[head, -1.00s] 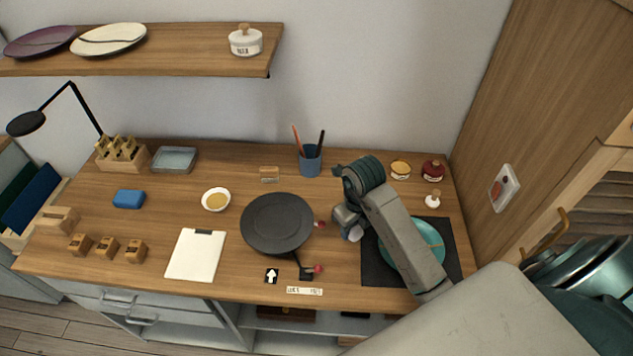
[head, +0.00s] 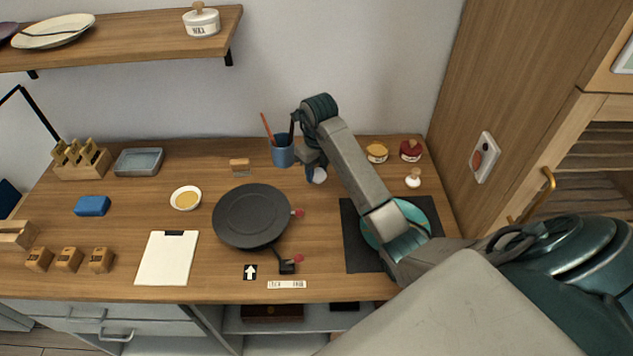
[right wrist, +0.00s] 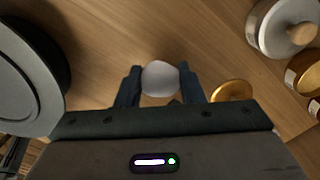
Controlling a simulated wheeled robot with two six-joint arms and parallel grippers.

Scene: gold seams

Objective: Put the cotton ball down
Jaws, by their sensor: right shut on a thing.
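The cotton ball (right wrist: 160,79) is a small whitish ball between the two fingers of my right gripper (right wrist: 159,88) in the right wrist view. The fingers are shut on it. In the head view the cotton ball (head: 319,175) shows just below my right gripper (head: 314,172), in front of and right of the blue cup. I cannot tell whether the ball touches the wooden table (head: 330,218). My left gripper is not in view.
The blue cup (head: 283,154) with brushes stands close left of my right gripper. A black turntable (head: 251,216) lies front left. A teal plate (head: 424,232) on a dark mat (head: 357,252) is partly behind my arm. Small jars (head: 377,152) stand to the right.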

